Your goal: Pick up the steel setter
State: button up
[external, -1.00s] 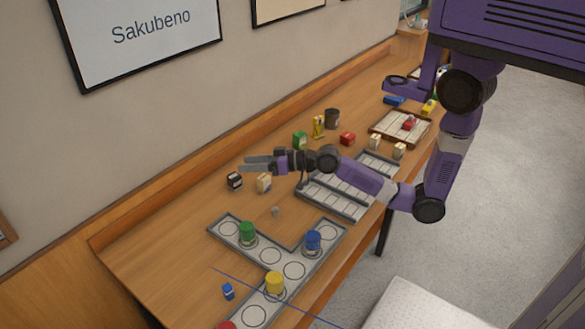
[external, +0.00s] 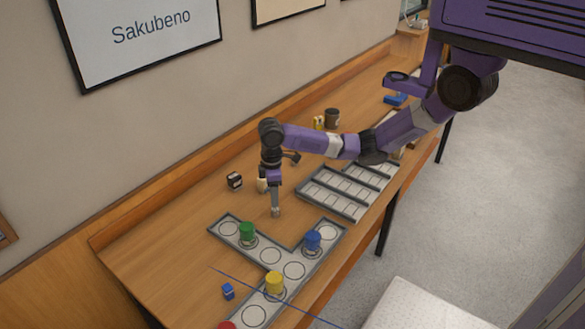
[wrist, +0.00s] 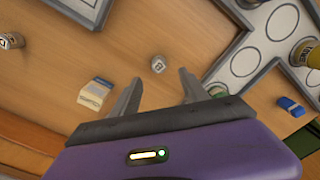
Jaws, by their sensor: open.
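A small grey metal piece (wrist: 158,64), which looks like the steel setter, stands on the bare wood in the wrist view, with a round marked top. My gripper (wrist: 160,76) is open, its fingers pointing down at the table. The piece shows in the gap just beyond the two fingertips. In the external view my gripper (external: 275,204) is low over the table, and the setter (external: 276,212) is mostly hidden at its tips. I cannot tell whether the fingers touch it.
A grey tray with circles (external: 270,256) lies close by, with green (external: 247,231), blue (external: 313,239) and yellow (external: 274,283) pieces on it. A dark block (external: 234,180) and small blue block (external: 228,291) stand farther off.

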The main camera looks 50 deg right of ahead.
aim_at(275, 209)
jog(key=shift+d+f+p, duration=0.1)
jog(key=shift+f+p, duration=0.45)
jog(key=shift+f, duration=3.3)
grip_shut()
